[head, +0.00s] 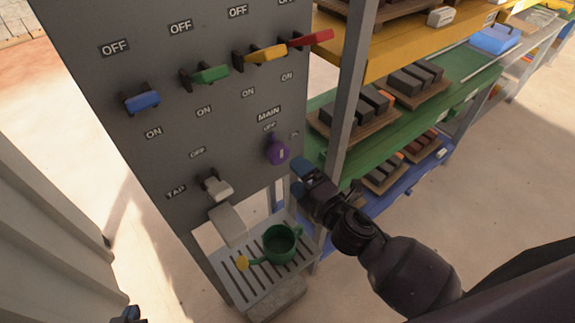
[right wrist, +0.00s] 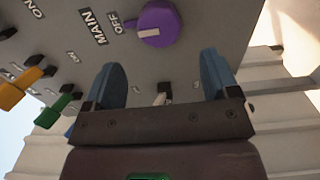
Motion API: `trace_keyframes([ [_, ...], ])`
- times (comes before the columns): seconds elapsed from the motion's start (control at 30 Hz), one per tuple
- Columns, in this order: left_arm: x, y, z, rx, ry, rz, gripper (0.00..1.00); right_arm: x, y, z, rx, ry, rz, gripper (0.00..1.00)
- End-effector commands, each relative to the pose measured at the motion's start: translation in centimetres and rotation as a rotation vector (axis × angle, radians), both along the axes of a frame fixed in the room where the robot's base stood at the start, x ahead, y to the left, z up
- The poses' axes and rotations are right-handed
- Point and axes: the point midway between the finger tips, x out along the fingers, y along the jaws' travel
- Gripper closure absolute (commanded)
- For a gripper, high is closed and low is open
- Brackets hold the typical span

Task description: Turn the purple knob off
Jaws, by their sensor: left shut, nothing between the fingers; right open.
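The purple knob (head: 278,151) sits on the grey panel below the MAIN and OFF labels. The knob also shows at the top of the right wrist view (right wrist: 158,24), with a pale mark on its face. I cannot tell for sure which label it points to. My right gripper (head: 303,178) is open and empty, just below and right of the knob in the head view. In the right wrist view its two blue fingers stand apart (right wrist: 163,78), with the knob beyond their tips. My left gripper (head: 128,314) barely shows at the bottom left edge, shut and away from the panel.
Blue (head: 142,101), green (head: 209,75), yellow (head: 264,54) and red (head: 311,39) levers stick out of the panel. A tap (head: 217,189) is below, over a green watering can (head: 279,243) on a slatted stand. Shelves with blocks stand right of the panel.

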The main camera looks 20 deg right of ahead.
Motion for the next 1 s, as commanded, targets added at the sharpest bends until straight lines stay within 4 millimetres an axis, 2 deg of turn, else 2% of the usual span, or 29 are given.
trace_keyframes([
  [0.1,-0.2,0.0,-0.3,0.0,0.005,0.002,1.0,-1.4,-0.6,-0.1,0.001,0.001,-0.001,0.19],
  [0.3,-0.5,0.1,-0.5,0.0,0.01,0.002,1.0,-2.5,-1.0,0.0,-0.001,0.0,0.0,0.19],
  [0.87,-0.1,0.0,-0.3,0.0,0.003,0.0,1.0,-2.6,-1.0,0.0,0.0,-0.001,0.0,0.19],
  [1.0,0.0,0.0,-0.3,0.0,0.0,0.0,1.0,-2.5,-1.2,-0.1,0.059,0.032,-0.009,0.19],
])
